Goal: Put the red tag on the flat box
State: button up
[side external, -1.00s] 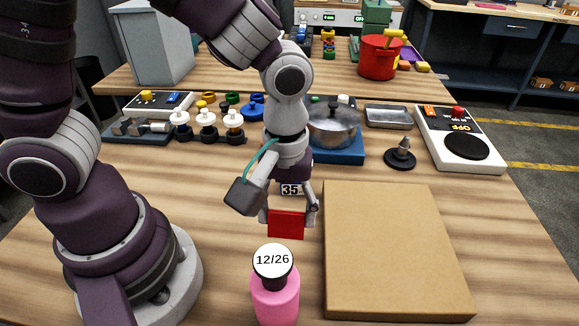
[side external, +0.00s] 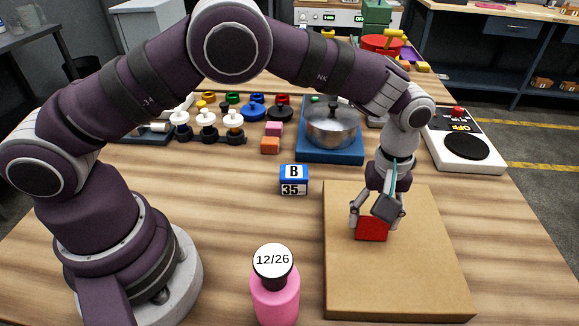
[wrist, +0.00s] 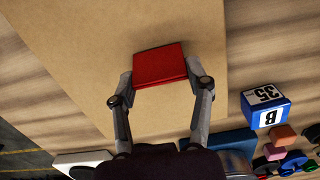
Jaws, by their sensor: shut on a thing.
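The red tag (side external: 371,228) is a small flat red block. My gripper (side external: 377,216) is shut on it and holds it over the flat box (side external: 400,285), a wide brown cardboard box on the wooden table. In the wrist view the red tag (wrist: 160,65) sits between the two fingertips of my gripper (wrist: 160,85), with the box's brown top (wrist: 110,35) behind it. The tag is within the box's outline. I cannot tell whether its lower edge touches the box top.
A pink bottle (side external: 275,300) marked 12/26 stands left of the box. A blue cube (side external: 294,180) marked B 35 is behind it. A pot (side external: 332,127) on a blue base, knobs and a white scale-like device (side external: 460,145) line the back. The box's front half is clear.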

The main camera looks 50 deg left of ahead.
jog(key=o, duration=0.7)
jog(key=shift+f, duration=0.1)
jog(key=shift+o, duration=0.2)
jog(key=s+a+r+m+t, duration=0.1)
jog(key=a+r, duration=0.1)
jog(key=r, duration=0.6)
jog(key=a+r+m, duration=0.1)
jog(key=a+r, duration=0.1)
jog(key=r, duration=0.7)
jog(key=s+a+m+t, duration=0.4)
jog(key=s+a+m, duration=0.3)
jog(key=s+a, duration=0.4)
jog(key=shift+s+a+f+t, duration=0.3)
jog(key=shift+s+a+f, duration=0.1)
jog(key=shift+s, duration=0.75)
